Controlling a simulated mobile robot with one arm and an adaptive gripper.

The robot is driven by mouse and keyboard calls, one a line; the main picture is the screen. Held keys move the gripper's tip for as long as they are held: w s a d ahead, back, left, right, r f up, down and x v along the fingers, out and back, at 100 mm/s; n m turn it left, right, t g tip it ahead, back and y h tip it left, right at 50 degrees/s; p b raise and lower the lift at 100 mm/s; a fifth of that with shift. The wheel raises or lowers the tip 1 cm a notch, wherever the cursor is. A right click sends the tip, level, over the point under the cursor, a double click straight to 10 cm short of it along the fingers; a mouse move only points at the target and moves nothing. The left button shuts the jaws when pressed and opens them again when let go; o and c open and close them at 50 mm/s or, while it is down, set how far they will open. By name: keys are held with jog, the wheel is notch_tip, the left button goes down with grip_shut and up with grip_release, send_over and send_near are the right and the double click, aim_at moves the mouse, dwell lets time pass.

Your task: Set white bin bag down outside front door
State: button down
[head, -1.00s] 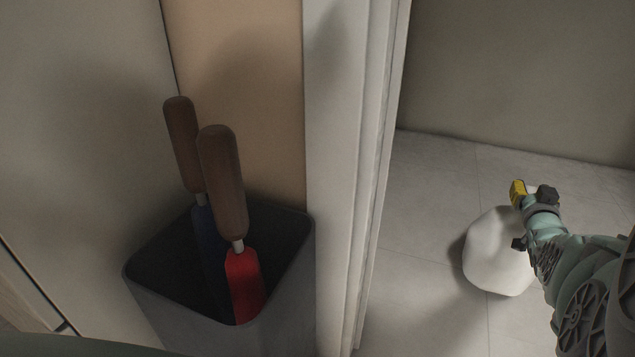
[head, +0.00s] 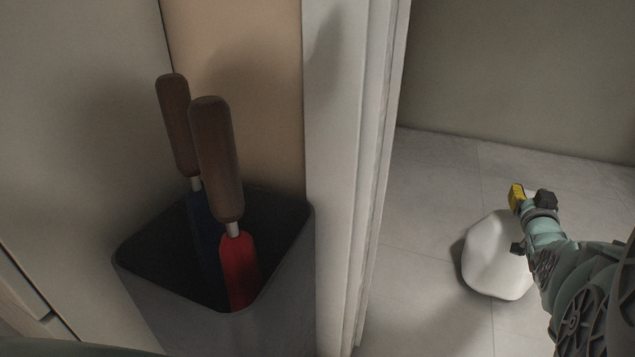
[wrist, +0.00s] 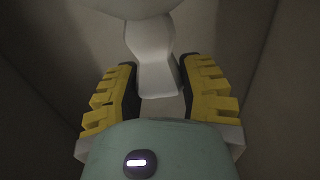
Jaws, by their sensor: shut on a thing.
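The white bin bag (head: 492,256) is at the right of the head view, beyond the door frame, over the pale tiled floor. I cannot tell whether its underside touches the floor. My gripper (head: 530,197) is at the top of the bag, and part of the bag is hidden behind my arm. In the wrist view the bag (wrist: 155,50) narrows to a neck between the yellow finger pads of my gripper (wrist: 159,90). The jaws are shut on that neck.
A white door frame (head: 335,170) stands upright just left of my arm. A dark square holder (head: 290,270) with red and blue wooden-handled tools (head: 216,160) is left of it. Tiled floor (head: 425,190) is clear around the bag, with a wall (head: 530,70) behind.

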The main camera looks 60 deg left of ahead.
jog(key=shift+w+f, duration=0.1)
jog(key=shift+f, duration=0.05)
jog(key=c, duration=0.6)
grip_release()
jog(key=shift+w, duration=0.15)
jog(key=shift+o, duration=0.5)
jog(key=shift+f, duration=0.1)
